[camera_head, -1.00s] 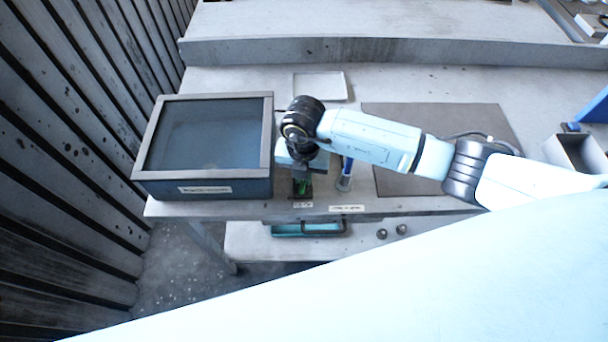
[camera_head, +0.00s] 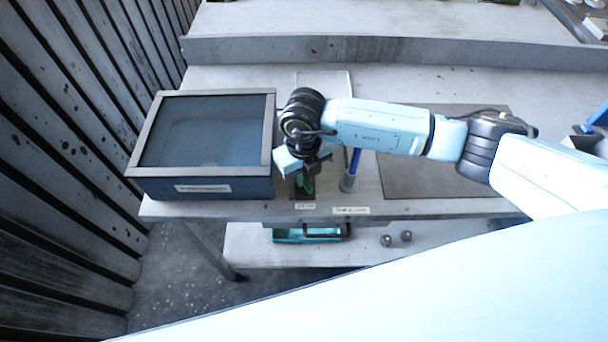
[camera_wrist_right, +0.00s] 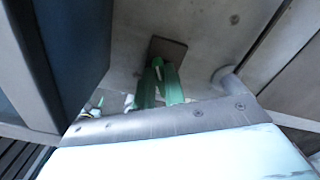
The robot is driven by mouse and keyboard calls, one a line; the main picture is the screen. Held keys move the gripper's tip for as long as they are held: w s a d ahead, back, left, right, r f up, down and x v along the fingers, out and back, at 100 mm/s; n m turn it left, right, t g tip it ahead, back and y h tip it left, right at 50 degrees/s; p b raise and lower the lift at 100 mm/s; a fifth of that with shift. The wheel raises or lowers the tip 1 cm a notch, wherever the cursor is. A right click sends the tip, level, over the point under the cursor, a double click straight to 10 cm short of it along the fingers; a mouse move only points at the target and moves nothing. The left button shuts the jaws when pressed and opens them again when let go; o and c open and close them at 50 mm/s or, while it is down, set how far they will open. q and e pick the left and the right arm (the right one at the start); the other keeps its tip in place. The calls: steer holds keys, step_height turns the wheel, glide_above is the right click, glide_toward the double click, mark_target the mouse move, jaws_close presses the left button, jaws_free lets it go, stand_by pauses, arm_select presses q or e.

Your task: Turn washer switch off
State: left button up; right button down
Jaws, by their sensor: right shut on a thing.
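The washer is a dark blue box with a grey-framed dark window (camera_head: 205,130) and a label on its front, at the left of the bench. Just right of it, near the bench's front edge, is a small green switch (camera_head: 307,186) on a dark plate; it also shows in the right wrist view (camera_wrist_right: 158,84). My right gripper (camera_head: 303,174) points down over the switch and is shut on it. The gripper hides much of the switch, so its exact position cannot be told. My left gripper is not in view.
A cup with a blue-handled tool (camera_head: 348,181) stands close right of the gripper. A grey mat (camera_head: 440,178) lies further right. A teal tray with a dark handle (camera_head: 300,236) and two round knobs (camera_head: 396,239) are on the lower shelf.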

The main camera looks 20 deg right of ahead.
steer(key=shift+w+r, duration=0.1)
stand_by(0.4)
steer(key=c, duration=1.5)
jaws_free()
steer(key=shift+o, duration=0.2)
step_height(320, 180, up, 13)
steer(key=shift+r+b, duration=0.15)
steer(key=shift+b, duration=0.2)
